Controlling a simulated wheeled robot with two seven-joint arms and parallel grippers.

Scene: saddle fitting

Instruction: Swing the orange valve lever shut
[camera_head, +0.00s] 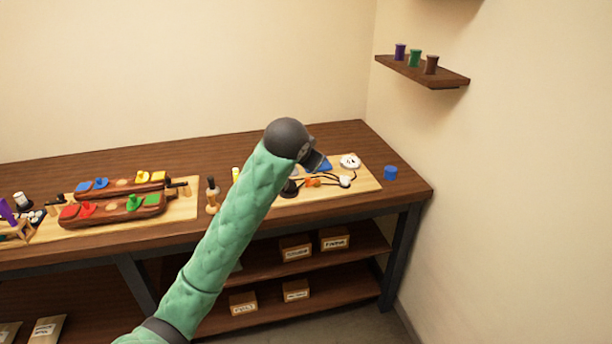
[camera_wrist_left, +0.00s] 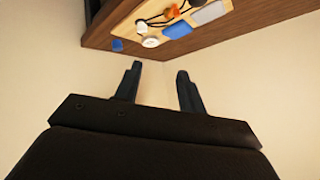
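The orange valve lever (camera_head: 312,183) is a small orange piece on a light wooden board (camera_head: 366,184) at the right part of the bench. It also shows in the left wrist view (camera_wrist_left: 172,10) near the top edge. Its exact angle is too small to tell. My left gripper (camera_head: 318,163) is above this board in the head view, and my arm hides part of the board. My right gripper is in neither view.
A white round piece (camera_head: 350,161), a blue plate (camera_head: 320,167) and dark cables lie by the lever. A blue cylinder (camera_head: 390,172) stands near the bench's right end. A second board (camera_head: 185,209) with coloured pieces lies left. A wall shelf (camera_head: 420,73) holds three spools.

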